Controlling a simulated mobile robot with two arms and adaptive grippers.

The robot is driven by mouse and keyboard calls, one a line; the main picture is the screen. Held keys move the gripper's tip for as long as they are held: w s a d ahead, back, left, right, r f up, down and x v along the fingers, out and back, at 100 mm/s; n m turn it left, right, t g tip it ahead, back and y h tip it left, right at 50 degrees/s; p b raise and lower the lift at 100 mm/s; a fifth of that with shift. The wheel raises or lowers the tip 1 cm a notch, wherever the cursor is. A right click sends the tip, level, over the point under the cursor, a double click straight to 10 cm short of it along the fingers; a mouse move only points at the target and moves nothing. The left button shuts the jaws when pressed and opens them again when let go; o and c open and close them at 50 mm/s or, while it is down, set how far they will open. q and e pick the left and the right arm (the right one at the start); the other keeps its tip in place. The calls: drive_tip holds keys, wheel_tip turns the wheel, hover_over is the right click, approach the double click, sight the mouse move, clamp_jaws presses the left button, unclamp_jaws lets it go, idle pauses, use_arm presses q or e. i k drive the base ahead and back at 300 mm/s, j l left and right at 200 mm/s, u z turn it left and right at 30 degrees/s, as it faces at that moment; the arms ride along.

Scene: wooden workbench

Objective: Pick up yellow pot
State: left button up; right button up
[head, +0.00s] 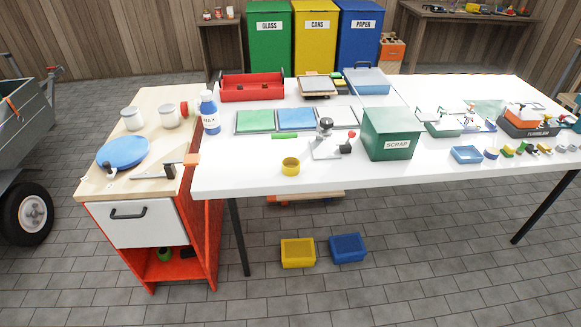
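A small round yellow pot (290,167) stands near the front edge of the white bench top, left of its middle. It looks upright and open at the top. Nothing touches it, and clear white surface lies around it. Neither of my grippers shows in the head view.
A grey metal device (327,140) and a green scrap bin (390,135) stand right of the pot. A green bar (284,136) lies behind it. Yellow (298,253) and blue (348,248) boxes sit on the floor.

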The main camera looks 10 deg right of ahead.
sight(290, 165)
drive_tip(key=i+j+z, duration=0.1)
drive_tip(key=j, duration=0.25)
drive_tip(key=i+j+z, duration=0.25)
drive_tip(key=j, duration=0.4)
drive_tip(key=i+j+z, duration=0.15)
drive_tip(key=j, duration=0.25)
